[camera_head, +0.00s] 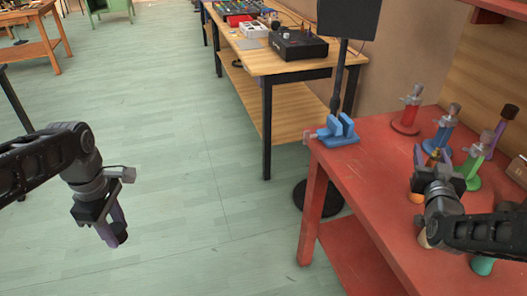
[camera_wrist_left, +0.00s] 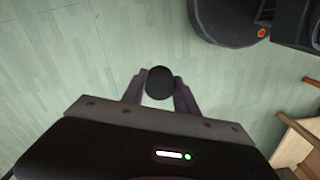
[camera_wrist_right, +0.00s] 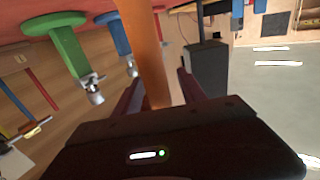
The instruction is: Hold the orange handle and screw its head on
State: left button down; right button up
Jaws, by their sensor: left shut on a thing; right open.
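My left gripper (camera_head: 112,230) is shut on a dark, round-ended head (camera_wrist_left: 160,83), held over the open floor away from the table. The end of the head shows between the fingers in the left wrist view. The orange handle (camera_wrist_right: 143,45) stands on the red table; in the head view its orange base (camera_head: 416,197) shows beside my right gripper. My right gripper (camera_head: 442,172) is open, with the orange shaft passing between or just in front of its fingers in the right wrist view. The gripper hides much of the handle in the head view.
Red (camera_head: 408,115), blue (camera_head: 443,130), green (camera_head: 474,168) and purple (camera_head: 500,128) handles stand close by on the red table (camera_head: 365,165). A blue vice (camera_head: 337,131) sits at its left corner. A wooden bench (camera_head: 262,62) stands behind.

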dwell(0.6)
grip_shut()
dwell(0.3)
dwell(0.9)
